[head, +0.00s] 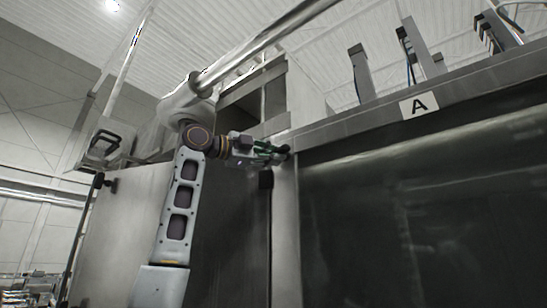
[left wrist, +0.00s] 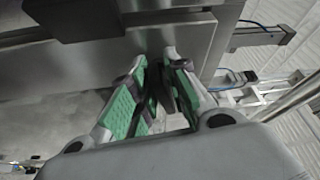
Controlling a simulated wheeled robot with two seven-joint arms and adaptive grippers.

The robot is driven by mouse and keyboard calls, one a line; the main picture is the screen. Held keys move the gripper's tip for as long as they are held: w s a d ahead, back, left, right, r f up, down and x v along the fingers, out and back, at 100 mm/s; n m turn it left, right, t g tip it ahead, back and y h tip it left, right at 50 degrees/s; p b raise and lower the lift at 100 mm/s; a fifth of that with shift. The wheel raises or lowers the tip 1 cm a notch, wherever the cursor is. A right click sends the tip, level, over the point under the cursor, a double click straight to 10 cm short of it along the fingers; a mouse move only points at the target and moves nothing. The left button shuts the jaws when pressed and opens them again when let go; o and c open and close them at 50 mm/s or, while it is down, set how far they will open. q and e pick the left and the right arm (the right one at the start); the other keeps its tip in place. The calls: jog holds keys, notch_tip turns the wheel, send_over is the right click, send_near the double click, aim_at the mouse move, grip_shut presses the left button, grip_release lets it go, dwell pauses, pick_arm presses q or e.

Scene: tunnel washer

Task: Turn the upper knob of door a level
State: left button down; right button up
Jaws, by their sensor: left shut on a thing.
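Door A (head: 420,210) is a large dark panel under a plate marked "A" (head: 419,105) in the head view. The upper knob (head: 286,151) is a small dark piece at the door's upper left corner, by the frame. My left gripper (head: 275,151) reaches it from the left, with green-padded fingers closed on it. In the left wrist view, the fingers of my left gripper (left wrist: 160,80) are on both sides of the dark knob (left wrist: 169,90), which they partly hide. I cannot tell the knob's angle. My right gripper is in neither view.
A black block (head: 266,180) sits just below the gripper on the frame's left side. A shiny pipe (head: 265,42) crosses above my arm. A grey panel with a dark handle (head: 104,143) stands at the left. Metal uprights (head: 360,70) rise above the door.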

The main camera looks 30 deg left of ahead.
pick_arm(q)
jog(key=shift+r+m+g, duration=0.15)
jog(key=shift+m+g, duration=0.35)
jog(key=shift+m, duration=0.7)
jog(key=c, duration=1.5)
grip_release()
jog(key=shift+s+a, duration=0.1)
jog(key=v, duration=1.1)
jog(key=shift+s+r, duration=0.1)
jog(key=shift+s, duration=0.25)
